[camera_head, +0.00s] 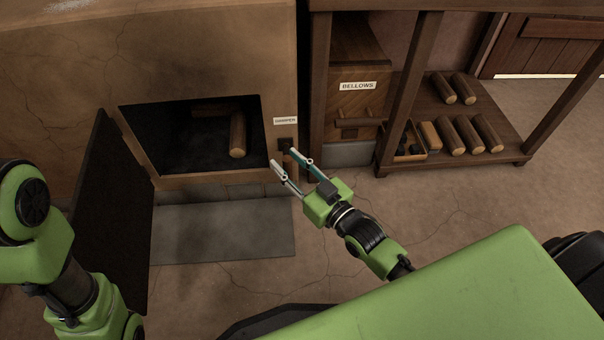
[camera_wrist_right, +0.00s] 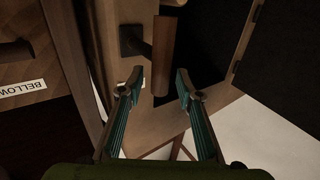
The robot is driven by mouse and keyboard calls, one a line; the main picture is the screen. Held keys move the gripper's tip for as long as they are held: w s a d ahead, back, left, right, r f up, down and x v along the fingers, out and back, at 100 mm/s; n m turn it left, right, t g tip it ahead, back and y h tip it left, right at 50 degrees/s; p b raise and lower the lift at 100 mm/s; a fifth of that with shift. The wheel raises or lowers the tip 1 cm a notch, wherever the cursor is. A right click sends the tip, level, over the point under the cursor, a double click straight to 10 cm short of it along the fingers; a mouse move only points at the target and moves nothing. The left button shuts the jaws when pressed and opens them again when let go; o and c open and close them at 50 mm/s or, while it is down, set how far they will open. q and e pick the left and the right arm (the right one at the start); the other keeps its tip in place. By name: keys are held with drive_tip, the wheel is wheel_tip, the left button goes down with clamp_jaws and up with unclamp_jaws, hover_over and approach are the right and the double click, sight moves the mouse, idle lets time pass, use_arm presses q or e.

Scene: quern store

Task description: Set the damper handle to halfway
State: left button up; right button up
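The damper handle is a wooden bar (camera_wrist_right: 165,55) on a dark bracket (camera_wrist_right: 130,40) in the right wrist view. Its free end lies between the lines of my right gripper's two fingers, just ahead of the tips. In the head view, its dark mount (camera_head: 285,143) sits below the DAMPER label (camera_head: 285,121), right of the oven opening; the bar itself is hard to make out there. My right gripper (camera_head: 291,162) is open in front of it, and also shows open in the wrist view (camera_wrist_right: 158,85). Contact cannot be told. My left gripper is out of view.
The oven (camera_head: 190,150) stands open with a log (camera_head: 238,135) inside; its dark door (camera_head: 110,220) swings out left. A grey slab (camera_head: 222,232) lies below. A wooden rack (camera_head: 455,164) with several logs and a BELLOWS box (camera_head: 358,103) stands right. Floor between is clear.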

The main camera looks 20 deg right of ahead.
drive_tip(key=v, duration=1.1)
drive_tip(key=shift+s, duration=0.15)
drive_tip(key=shift+r, duration=0.15)
